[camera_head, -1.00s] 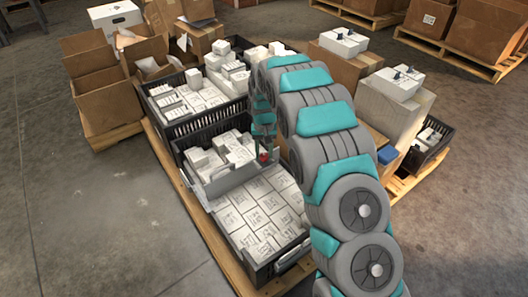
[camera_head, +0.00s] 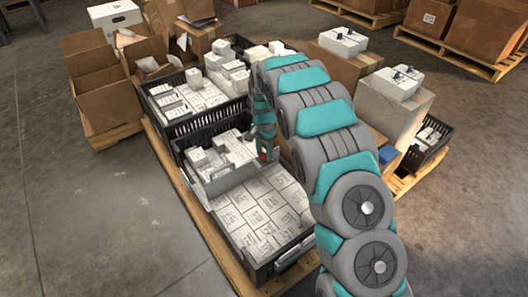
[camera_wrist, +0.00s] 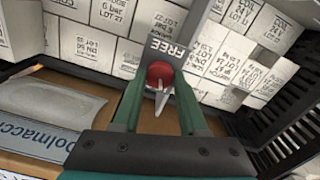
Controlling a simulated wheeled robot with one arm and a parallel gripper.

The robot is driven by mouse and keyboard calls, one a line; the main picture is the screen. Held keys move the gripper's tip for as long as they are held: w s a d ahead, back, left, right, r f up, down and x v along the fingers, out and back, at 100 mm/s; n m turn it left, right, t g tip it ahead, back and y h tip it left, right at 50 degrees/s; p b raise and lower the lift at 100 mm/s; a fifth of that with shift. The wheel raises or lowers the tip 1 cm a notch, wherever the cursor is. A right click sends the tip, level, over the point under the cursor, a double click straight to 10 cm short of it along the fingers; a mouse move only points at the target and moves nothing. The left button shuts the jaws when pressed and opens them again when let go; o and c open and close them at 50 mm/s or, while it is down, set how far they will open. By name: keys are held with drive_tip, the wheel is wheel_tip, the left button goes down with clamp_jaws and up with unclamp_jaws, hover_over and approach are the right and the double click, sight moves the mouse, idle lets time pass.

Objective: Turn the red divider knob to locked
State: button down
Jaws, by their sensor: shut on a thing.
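The red divider knob (camera_wrist: 160,73) sits on the grey divider (camera_wrist: 188,32), beside a label reading FREE that appears upside down in the wrist view. A pale pointer shows just below the knob, pointing down in that view. My gripper (camera_wrist: 161,78) has its two green fingers on either side of the knob, shut on it. In the head view, my gripper (camera_head: 265,146) reaches down to the divider's right end, where the red knob (camera_head: 263,156) shows small at the fingertips. A locked label is not visible.
The divider stands in a black crate (camera_head: 255,265) of white cartons on a pallet. Another black crate (camera_head: 192,128) stands behind it. Open cardboard boxes (camera_head: 105,90) are at left, more boxes (camera_head: 392,105) at right. The floor at front left is clear.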

sight(264, 154)
idle(0.3)
drive_tip(key=shift+c, duration=2.2)
unclamp_jaws()
wheel_tip(264, 154, up, 7)
drive_tip(key=shift+r, duration=0.4)
